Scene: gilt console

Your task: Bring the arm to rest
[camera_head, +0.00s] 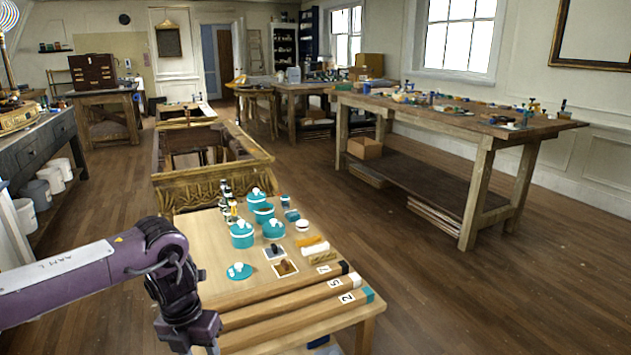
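My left arm, purple and marked "ARM L" (75,270), reaches in from the left edge in the head view. Its forearm bends down at the wrist, over the near left side of a light wooden table. My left gripper (192,338) is a dark shape pointing down at the bottom of the picture. Its fingertips are not clearly visible, so I cannot tell whether it is open or holds anything. My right arm and gripper are not in view.
A workbench (490,130) stands right; open floor lies between.

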